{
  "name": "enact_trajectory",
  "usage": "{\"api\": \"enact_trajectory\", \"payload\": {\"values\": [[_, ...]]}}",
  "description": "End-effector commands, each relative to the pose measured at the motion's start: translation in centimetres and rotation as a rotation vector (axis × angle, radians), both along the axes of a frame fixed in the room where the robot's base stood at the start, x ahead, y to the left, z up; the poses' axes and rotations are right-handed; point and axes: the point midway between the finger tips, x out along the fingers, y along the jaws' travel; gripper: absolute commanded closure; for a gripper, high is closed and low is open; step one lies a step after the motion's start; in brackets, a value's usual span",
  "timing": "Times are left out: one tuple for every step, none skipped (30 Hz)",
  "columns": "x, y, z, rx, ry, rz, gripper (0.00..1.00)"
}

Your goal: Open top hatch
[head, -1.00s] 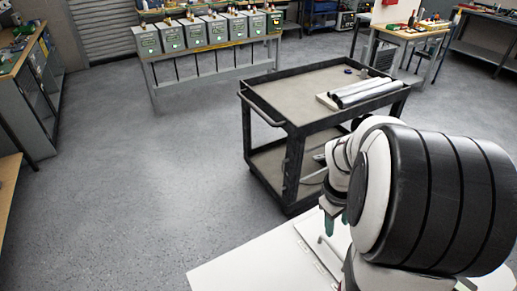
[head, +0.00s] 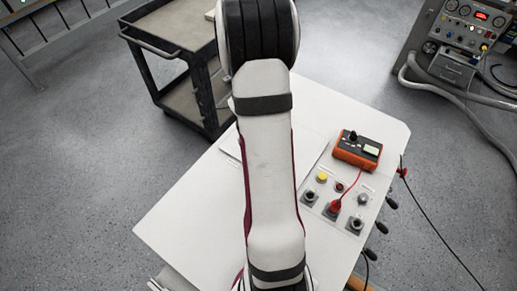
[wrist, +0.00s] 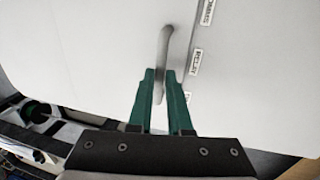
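The white top hatch (head: 311,146) lies flat and looks closed on the white cabinet's top in the head view, with its middle hidden behind my arm. In the wrist view, a pale bar handle (wrist: 164,42) stands on the white surface. The two green fingers of my gripper (wrist: 160,78) are on either side of the handle, their tips close against it, and look shut on it. My gripper is hidden behind my arm in the head view.
Beside the hatch, an orange meter (head: 358,150) with a red lead, a yellow button (head: 321,177) and several sockets sit on the white cabinet top (head: 185,222). A black cart (head: 170,60) stands behind at left. Grey hoses (head: 440,88) run from equipment at upper right.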

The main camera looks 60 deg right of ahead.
Motion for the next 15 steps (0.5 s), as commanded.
{"api": "enact_trajectory", "payload": {"values": [[0.00,0.00,0.01,0.000,0.000,0.000,0.94],[0.00,0.00,0.01,0.000,0.000,0.000,0.99],[0.00,0.00,0.02,0.000,0.000,0.000,1.00],[0.00,0.00,0.02,0.000,0.000,0.000,1.00],[0.00,0.00,0.02,0.000,0.000,0.000,1.00],[0.00,0.00,0.02,0.000,0.000,0.000,1.00],[0.00,0.00,0.02,0.000,0.000,0.000,1.00],[0.01,0.01,0.03,0.000,0.000,0.000,1.00],[0.01,0.01,0.03,0.000,0.000,0.000,1.00],[0.01,0.01,0.03,0.000,0.000,0.000,1.00],[0.00,0.01,0.03,0.000,0.000,0.000,1.00],[0.01,0.01,0.04,0.000,0.000,0.000,1.00],[0.01,0.01,0.04,0.000,0.000,0.000,1.00],[0.01,0.01,0.04,0.000,0.000,0.000,1.00],[0.01,0.01,0.04,0.000,0.000,0.000,1.00]]}}
